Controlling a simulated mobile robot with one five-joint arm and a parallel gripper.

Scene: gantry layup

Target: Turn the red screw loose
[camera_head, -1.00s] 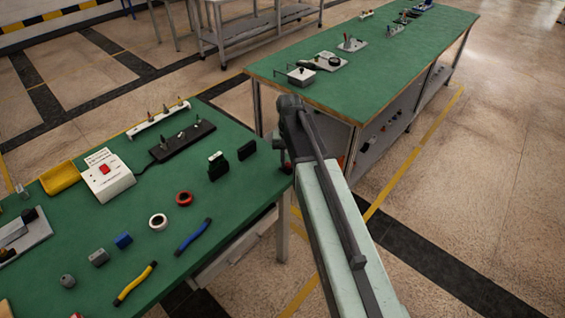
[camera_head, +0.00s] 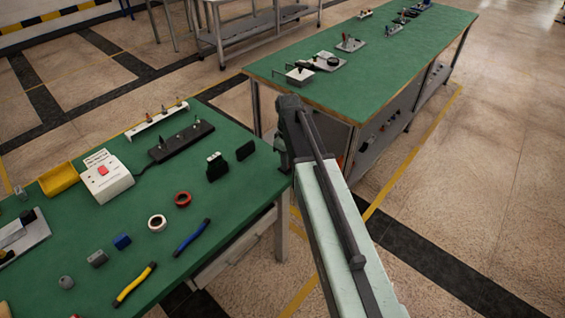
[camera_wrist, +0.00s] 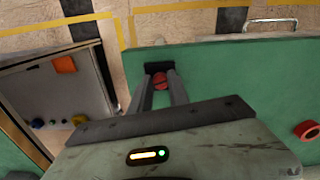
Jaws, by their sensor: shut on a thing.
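The red screw (camera_wrist: 160,81) shows in the wrist view as a small round red head with a dark slot line, between the tips of my two fingers. My gripper (camera_wrist: 160,90) is shut on it. A dark block lies just beyond the fingertips, and the fingers hide the screw's sides. In the head view my gripper is hidden behind my arm, near the right corner of the near green table (camera_head: 140,215). The screw cannot be made out there.
A red ring (camera_head: 183,199) and a white ring (camera_head: 157,223) lie on the near table, with pliers, small blocks and a white box (camera_head: 108,184). Black blocks stand close to my arm. A second green table (camera_head: 400,70) stands behind.

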